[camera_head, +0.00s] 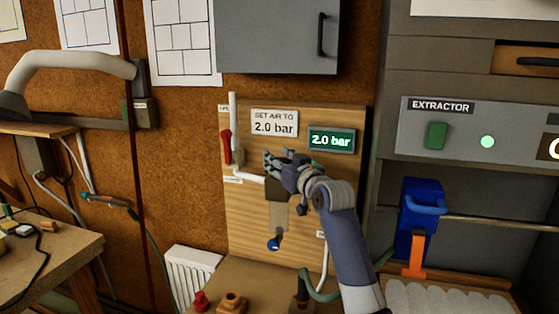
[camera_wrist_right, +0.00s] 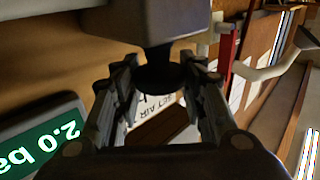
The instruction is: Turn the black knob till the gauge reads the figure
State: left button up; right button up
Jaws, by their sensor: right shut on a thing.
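The green gauge display (camera_head: 332,140) on the wooden board reads 2.0 bar. The white card (camera_head: 274,123) beside it says SET AIR TO 2.0 bar. Part of the gauge also shows in the right wrist view (camera_wrist_right: 42,138). My right gripper (camera_head: 280,168) is at the board, just below the card and gauge. In the right wrist view its fingers are shut around the dark round black knob (camera_wrist_right: 163,77). In the head view the knob is hidden behind the gripper. My left gripper is not in view.
A red lever (camera_head: 226,147) and white pipe are left of the gripper. A grey cabinet (camera_head: 275,35) hangs above the board. The extractor panel (camera_head: 440,130) and a blue holder (camera_head: 420,208) are to the right. A white radiator (camera_head: 190,268) stands low at left.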

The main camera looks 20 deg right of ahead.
dwell(0.3)
jog(key=o, duration=1)
jog(key=shift+f, duration=0.1)
jog(key=shift+w, duration=0.15)
jog(key=s, duration=0.4)
jog(key=s+d, duration=0.1)
jog(key=s, duration=0.3)
jog(key=s+d, duration=0.1)
jog(key=s, duration=0.3)
jog(key=shift+f, duration=0.15)
